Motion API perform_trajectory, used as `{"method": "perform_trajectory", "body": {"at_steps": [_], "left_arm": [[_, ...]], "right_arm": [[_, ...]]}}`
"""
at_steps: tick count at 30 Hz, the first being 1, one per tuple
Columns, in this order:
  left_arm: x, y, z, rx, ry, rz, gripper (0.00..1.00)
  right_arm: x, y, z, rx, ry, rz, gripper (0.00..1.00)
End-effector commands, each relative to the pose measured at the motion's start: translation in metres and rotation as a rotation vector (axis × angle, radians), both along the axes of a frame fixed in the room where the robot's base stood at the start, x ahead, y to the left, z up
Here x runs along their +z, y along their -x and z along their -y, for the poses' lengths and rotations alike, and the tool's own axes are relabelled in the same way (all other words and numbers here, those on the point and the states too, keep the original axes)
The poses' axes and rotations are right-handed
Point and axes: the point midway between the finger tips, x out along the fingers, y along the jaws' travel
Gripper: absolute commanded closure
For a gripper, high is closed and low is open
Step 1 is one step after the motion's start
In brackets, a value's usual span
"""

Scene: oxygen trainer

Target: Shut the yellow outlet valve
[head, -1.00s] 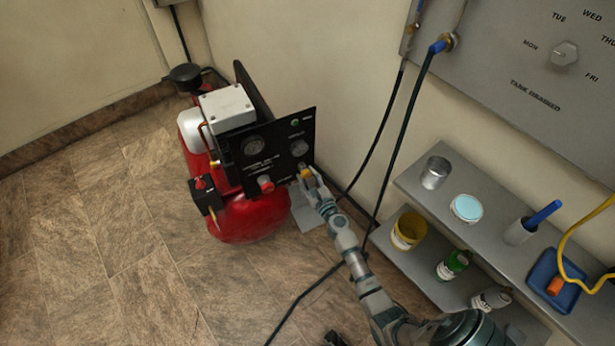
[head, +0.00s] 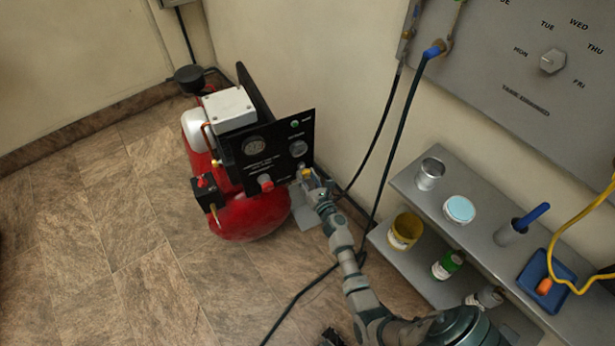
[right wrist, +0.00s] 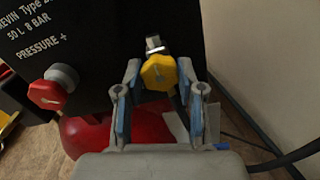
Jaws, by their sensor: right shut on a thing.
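The yellow outlet valve (right wrist: 159,72) is a small yellow knob on a metal fitting at the lower right of the black panel (head: 275,150) of the red compressor (head: 250,217). In the head view the valve (head: 306,173) is small and partly covered by my right gripper (head: 311,180). In the right wrist view the fingers of my right gripper (right wrist: 160,76) stand on either side of the yellow knob, shut on it. Its marking is too small to read.
A red knob (right wrist: 48,92) sits on the panel left of the valve. A grey shelf (head: 405,185) with a yellow tin (head: 404,231) and other items stands right of my arm. Dark hoses (head: 398,130) hang by the wall. The floor at left is clear.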

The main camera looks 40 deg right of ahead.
Motion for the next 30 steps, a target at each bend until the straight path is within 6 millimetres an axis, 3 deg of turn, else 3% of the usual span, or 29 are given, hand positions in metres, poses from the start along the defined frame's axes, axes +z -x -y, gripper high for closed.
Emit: {"method": "perform_trajectory", "body": {"at_steps": [1,15,16,18,30], "left_arm": [[-0.0013,-0.0007,0.0001,0.0,-0.001,-0.005,0.6],[-0.0024,-0.0027,0.0003,0.0,-0.004,-0.012,0.6],[-0.0024,-0.0027,0.0003,0.0,-0.004,-0.012,0.6],[-0.0023,-0.0027,0.0003,0.0,-0.005,-0.012,0.6],[-0.0006,-0.0004,0.0008,-0.001,-0.002,-0.01,0.6]], "right_arm": [[-0.0101,0.0031,-0.0014,-0.001,-0.012,-0.014,0.97],[-0.0108,0.003,-0.0023,0.001,-0.025,-0.012,0.97],[-0.0108,0.0029,-0.0022,0.001,-0.025,-0.012,0.57],[-0.0099,0.0026,-0.0021,0.001,-0.023,-0.011,0.4],[-0.0044,0.0076,-0.0022,0.001,-0.019,-0.003,0.37]]}}
